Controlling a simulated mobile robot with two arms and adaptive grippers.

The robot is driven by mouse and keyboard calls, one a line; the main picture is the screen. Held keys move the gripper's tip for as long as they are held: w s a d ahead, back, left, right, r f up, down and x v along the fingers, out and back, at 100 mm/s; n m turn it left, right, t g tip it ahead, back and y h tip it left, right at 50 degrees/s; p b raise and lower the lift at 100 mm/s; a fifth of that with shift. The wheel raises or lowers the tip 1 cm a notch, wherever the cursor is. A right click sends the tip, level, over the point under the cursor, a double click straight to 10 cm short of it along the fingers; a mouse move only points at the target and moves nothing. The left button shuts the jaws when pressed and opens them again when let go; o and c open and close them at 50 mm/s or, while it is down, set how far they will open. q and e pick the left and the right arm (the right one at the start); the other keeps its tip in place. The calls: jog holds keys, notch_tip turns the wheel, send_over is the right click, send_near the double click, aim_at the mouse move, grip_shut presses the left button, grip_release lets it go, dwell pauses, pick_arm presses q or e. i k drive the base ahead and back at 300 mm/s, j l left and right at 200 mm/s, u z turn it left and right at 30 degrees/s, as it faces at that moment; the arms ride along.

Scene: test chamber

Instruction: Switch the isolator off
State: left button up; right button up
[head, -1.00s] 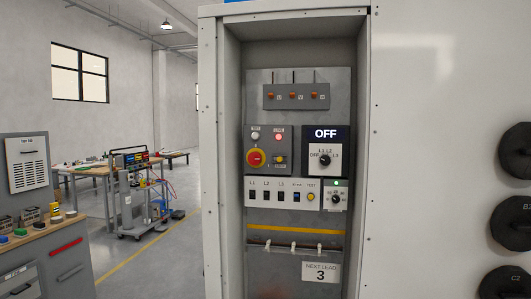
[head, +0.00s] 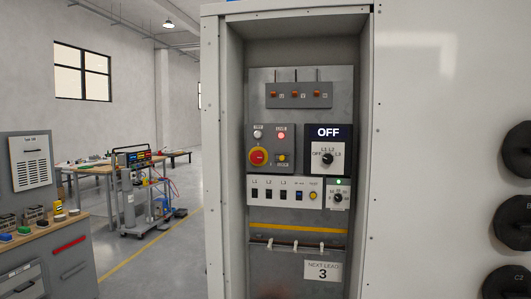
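A dark display (head: 328,132) reads OFF above a black selector knob (head: 327,159) on a white plate. Neither of my grippers is in view.
Below is a white strip of switches (head: 285,190) with a small knob (head: 338,198) and lit green lamp. A sign (head: 322,271) reads NEXT LEAD 3. Cabinet side walls flank the panel. Black round connectors (head: 515,222) are at right; a workbench (head: 45,235) and cart (head: 135,195) at left.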

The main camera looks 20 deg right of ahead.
aim_at(257, 157)
jog(key=i+j+z, duration=0.3)
jog(key=j+z, duration=0.25)
jog(key=j, duration=0.2)
jog(key=i+j+z, duration=0.1)
jog(key=j+z, duration=0.2)
jog(key=j, duration=0.15)
jog(key=j+z, duration=0.25)
jog(key=j, duration=0.2)
jog(key=i, duration=0.05)
